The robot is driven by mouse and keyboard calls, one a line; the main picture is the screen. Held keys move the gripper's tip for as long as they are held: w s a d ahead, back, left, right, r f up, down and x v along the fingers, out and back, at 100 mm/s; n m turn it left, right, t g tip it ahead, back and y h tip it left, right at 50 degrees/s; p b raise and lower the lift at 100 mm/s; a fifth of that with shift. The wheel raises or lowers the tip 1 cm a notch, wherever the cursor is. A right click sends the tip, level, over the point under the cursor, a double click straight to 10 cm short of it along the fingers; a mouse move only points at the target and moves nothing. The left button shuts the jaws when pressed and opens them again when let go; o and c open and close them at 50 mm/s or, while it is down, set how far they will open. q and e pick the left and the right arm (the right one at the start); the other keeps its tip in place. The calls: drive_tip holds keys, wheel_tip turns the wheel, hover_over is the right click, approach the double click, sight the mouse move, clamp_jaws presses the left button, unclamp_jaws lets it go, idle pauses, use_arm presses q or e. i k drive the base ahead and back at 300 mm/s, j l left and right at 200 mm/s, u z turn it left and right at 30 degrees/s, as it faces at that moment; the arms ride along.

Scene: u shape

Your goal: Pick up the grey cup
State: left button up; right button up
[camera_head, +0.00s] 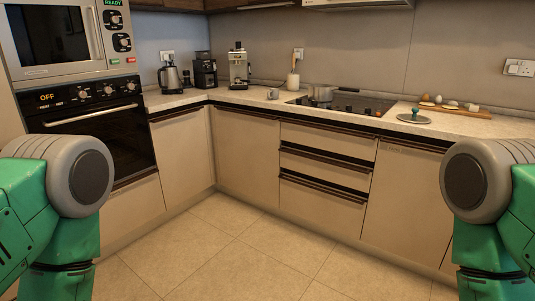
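A small grey cup (272,93) stands on the countertop (230,97) near the back corner, left of the hob. It is small and far off in the head view, with clear counter in front of it. Parts of my two green arms with grey joints show at the left and right edges. Neither gripper is in view, and nothing of mine is near the cup.
A pot (320,93) sits on the black hob (345,103) right of the cup. A coffee machine (239,68), a grinder (205,70) and a kettle (170,77) stand to the left. A wooden board (455,109) lies at right. The tiled floor (240,250) ahead is clear.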

sight(274, 92)
drive_tip(key=i+j+u, duration=0.1)
drive_tip(key=i+u, duration=0.15)
drive_tip(key=i, duration=2.4)
